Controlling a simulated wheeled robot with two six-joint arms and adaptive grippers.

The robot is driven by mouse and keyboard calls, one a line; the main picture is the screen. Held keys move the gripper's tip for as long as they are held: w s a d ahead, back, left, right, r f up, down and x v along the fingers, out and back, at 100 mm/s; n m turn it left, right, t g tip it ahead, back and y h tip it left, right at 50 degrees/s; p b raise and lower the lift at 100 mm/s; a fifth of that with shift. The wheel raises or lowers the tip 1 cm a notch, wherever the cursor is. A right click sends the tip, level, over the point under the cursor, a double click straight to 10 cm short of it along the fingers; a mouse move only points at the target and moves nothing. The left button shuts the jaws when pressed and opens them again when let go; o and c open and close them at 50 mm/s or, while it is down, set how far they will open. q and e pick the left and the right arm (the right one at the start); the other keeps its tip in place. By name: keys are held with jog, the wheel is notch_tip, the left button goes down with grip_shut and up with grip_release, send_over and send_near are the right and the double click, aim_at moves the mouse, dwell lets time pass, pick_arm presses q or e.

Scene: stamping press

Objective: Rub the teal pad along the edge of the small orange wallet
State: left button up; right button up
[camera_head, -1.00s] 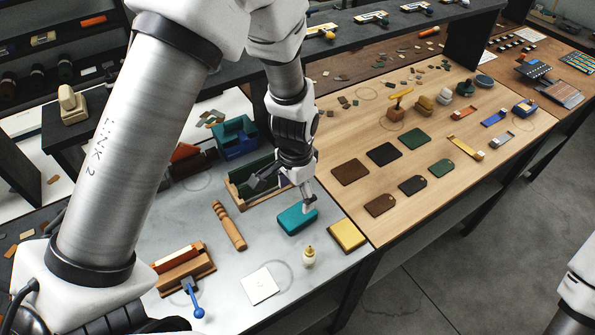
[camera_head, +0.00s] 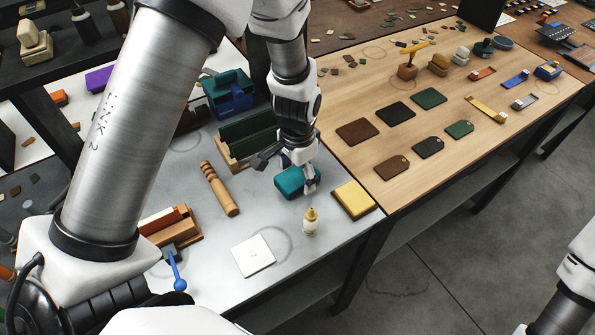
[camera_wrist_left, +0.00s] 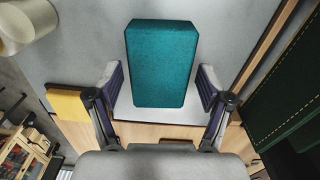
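The teal pad (camera_head: 290,182) lies on the grey worktop, and it also shows in the left wrist view (camera_wrist_left: 160,60). My left gripper (camera_head: 311,182) is over the near right end of the pad. In the left wrist view its fingers (camera_wrist_left: 161,82) are open, one on each side of the pad with gaps visible. An orange piece (camera_head: 160,219), seemingly the small orange wallet, stands in a wooden holder at the lower left, partly hidden by my arm. My right gripper is out of view.
A yellow block (camera_head: 353,200) lies right of the pad, a small bottle (camera_head: 310,224) in front. A dark green wallet (camera_head: 245,140) in a wooden holder stands behind. A wooden stick (camera_head: 220,188), a white tile (camera_head: 253,255) and a blue-knobbed tool (camera_head: 176,275) lie nearby.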

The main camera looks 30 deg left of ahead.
aim_at(297, 175)
pick_arm(q)
jog(key=shift+p, duration=0.35)
jog(key=c, duration=1)
jog(key=o, duration=0.4)
jog(key=shift+c, duration=0.2)
jog(key=shift+r, duration=0.1)
jog(key=c, duration=0.6)
notch_tip(297, 175, up, 5)
jog(key=p, duration=0.4)
jog(key=shift+p, duration=0.4)
jog(key=o, duration=0.8)
jog(key=c, duration=0.8)
